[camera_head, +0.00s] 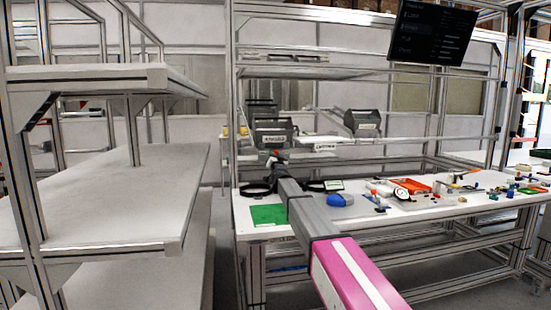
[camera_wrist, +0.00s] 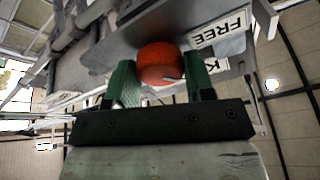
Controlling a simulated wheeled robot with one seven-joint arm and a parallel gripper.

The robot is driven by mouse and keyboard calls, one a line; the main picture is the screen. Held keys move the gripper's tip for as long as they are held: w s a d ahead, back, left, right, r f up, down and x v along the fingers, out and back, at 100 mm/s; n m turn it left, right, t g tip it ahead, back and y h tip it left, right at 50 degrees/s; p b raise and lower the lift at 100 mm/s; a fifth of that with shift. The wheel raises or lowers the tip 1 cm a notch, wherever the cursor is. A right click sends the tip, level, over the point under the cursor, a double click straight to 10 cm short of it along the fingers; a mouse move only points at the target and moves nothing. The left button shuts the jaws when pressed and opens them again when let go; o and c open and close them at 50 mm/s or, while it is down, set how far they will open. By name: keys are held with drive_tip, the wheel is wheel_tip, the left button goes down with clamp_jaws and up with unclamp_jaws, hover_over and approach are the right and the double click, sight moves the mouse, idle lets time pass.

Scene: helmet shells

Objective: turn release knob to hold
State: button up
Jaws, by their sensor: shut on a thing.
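The release knob (camera_wrist: 160,60) is a red-orange round knob with a small pale mark on its face, in the middle of the wrist view. The two green fingers of my gripper (camera_wrist: 160,78) stand on either side of it, shut on it. A second label (camera_wrist: 216,66) is partly hidden by a finger; only a K shows. In the head view my arm reaches over the table's left part, and a small red spot (camera_head: 276,152) shows at its far end.
The white table (camera_head: 390,222) holds a green mat (camera_head: 268,214), a blue object (camera_head: 341,199) and an orange tray (camera_head: 411,185), with several small parts to the right. Grey bins (camera_head: 272,133) stand behind on a rail. An empty grey shelf (camera_head: 110,200) stands at left.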

drive_tip(key=shift+s+r+m+g+h, duration=0.1)
drive_tip(key=shift+m+g+h, duration=0.3)
drive_tip(key=shift+m, duration=2.45)
drive_tip(key=shift+w+f+m+g+h, duration=0.1)
drive_tip(key=shift+m+g+h, duration=0.35)
drive_tip(key=shift+m, duration=2.45)
drive_tip(key=shift+s+r+m+g+h, duration=0.1)
drive_tip(key=shift+m+g+h, duration=0.3)
drive_tip(key=shift+m, duration=2.45)
drive_tip(key=o, duration=0.9)
drive_tip(key=s, duration=0.3)
drive_tip(key=s+f, duration=0.1)
drive_tip(key=s, duration=0.3)
drive_tip(key=s+d, duration=0.1)
drive_tip(key=s, duration=0.2)
drive_tip(key=shift+s+f, duration=0.3)
drive_tip(key=shift+f, duration=0.05)
